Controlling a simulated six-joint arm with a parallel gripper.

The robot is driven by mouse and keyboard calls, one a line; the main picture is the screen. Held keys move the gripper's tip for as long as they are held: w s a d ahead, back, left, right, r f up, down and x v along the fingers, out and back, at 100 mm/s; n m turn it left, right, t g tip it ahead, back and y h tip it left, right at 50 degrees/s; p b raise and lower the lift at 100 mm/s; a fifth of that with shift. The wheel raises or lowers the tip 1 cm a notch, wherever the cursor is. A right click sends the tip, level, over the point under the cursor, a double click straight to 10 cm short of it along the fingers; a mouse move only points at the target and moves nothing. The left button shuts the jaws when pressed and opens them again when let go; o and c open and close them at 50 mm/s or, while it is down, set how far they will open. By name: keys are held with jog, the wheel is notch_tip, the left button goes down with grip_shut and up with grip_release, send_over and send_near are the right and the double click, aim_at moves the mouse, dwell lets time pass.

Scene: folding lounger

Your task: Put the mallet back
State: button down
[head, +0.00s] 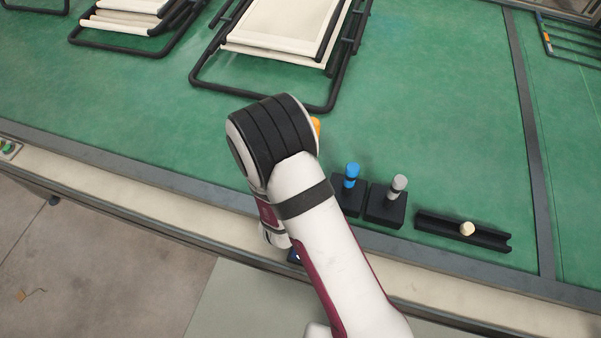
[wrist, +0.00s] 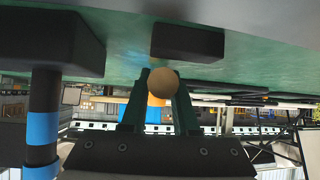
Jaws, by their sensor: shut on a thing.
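In the wrist view, my gripper (wrist: 160,80) is shut, with a round pale tan end (wrist: 163,82) between its fingertips. Whether that knob belongs to a tool or to the cradle I cannot tell.
A blue-banded tool (head: 351,174) and a grey-topped tool (head: 398,186) stand upright in black blocks right of my arm. An orange end (head: 316,126) shows past my wrist. Another black block (wrist: 187,42) shows beyond my fingers. Lounger frames (head: 265,103) lie behind on the green table.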

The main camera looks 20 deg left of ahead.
jog(key=shift+f, duration=0.55)
jog(key=c, duration=0.6)
grip_release()
jog(key=v, duration=1.2)
jog(key=shift+w+r+m+g, duration=0.15)
jog(key=shift+w+m+g, duration=0.05)
jog(key=shift+m+g, duration=0.1)
jog(key=s+d+r+m+g+y, duration=0.2)
jog(key=s+d+r+m+g, duration=0.15)
jog(key=d+r+g, duration=0.45)
jog(key=s+d+r+m+g+h, duration=0.1)
jog(key=s+d+r+m+g, duration=0.1)
jog(key=s+d+r, duration=0.5)
jog(key=s+d, duration=0.3)
jog(key=s, duration=0.1)
jog(key=shift+d+r+m+g, duration=0.25)
jog(key=shift+m+g, duration=0.1)
jog(key=shift+g, duration=0.05)
